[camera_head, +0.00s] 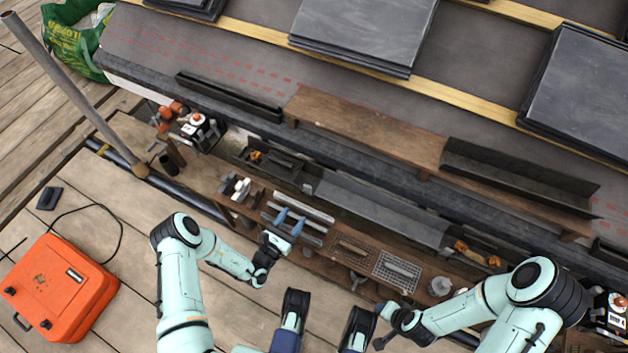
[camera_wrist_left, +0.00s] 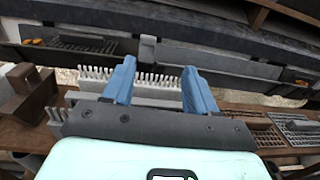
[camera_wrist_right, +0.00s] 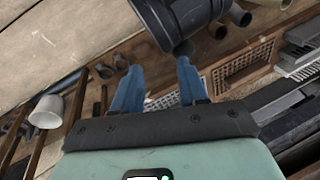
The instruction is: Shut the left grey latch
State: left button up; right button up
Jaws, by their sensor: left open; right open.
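A grey clip-like piece (camera_head: 309,184) sits across the gutter joint. It also shows in the left wrist view (camera_wrist_left: 148,48), beyond my fingers. It may be the grey latch, but I cannot tell whether it is open or shut. My left gripper (camera_head: 290,221) is open and empty over the plank bench, short of the gutter. Its blue fingers show apart in its wrist view (camera_wrist_left: 158,68). My right gripper (camera_wrist_right: 158,68) is open and empty, near a dark cylindrical body part. It is only partly visible in the head view.
A grey gutter (camera_head: 380,209) runs along the roof edge. The plank bench holds grey brushes (camera_head: 303,207), a wire grid (camera_head: 397,271) and a metal cup (camera_head: 440,286). An orange case (camera_head: 60,287) with dark catches lies on the deck at left. A pole (camera_head: 75,90) stands at upper left.

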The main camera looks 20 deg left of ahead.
pick_arm(q)
jog(key=a+y, duration=0.1)
jog(key=b, duration=0.2)
send_near(307, 188)
jog(key=w, duration=0.3)
jog(key=shift+n, duration=0.3)
jog(key=w, duration=0.2)
jog(key=w+d+b, duration=0.1)
jog(key=w, duration=0.3)
jog(key=shift+d+f, duration=0.25)
jog(key=shift+d, duration=0.05)
jog(key=shift+w+d+r+b, duration=0.15)
jog(key=shift+w+b, duration=0.3)
jog(key=shift+w, duration=0.35)
pick_arm(e)
notch_tip(307, 188, down, 6)
jog(key=s+d, duration=0.1)
jog(key=d, duration=0.1)
jog(key=shift+s+g+h, duration=0.2)
jog(key=shift+g+h, duration=0.1)
jog(key=shift+g, duration=0.1)
pick_arm(q)
jog(key=shift+c, duration=0.3)
pick_arm(e)
jog(key=shift+d, duration=0.1)
pick_arm(q)
jog(key=c, duration=0.9)
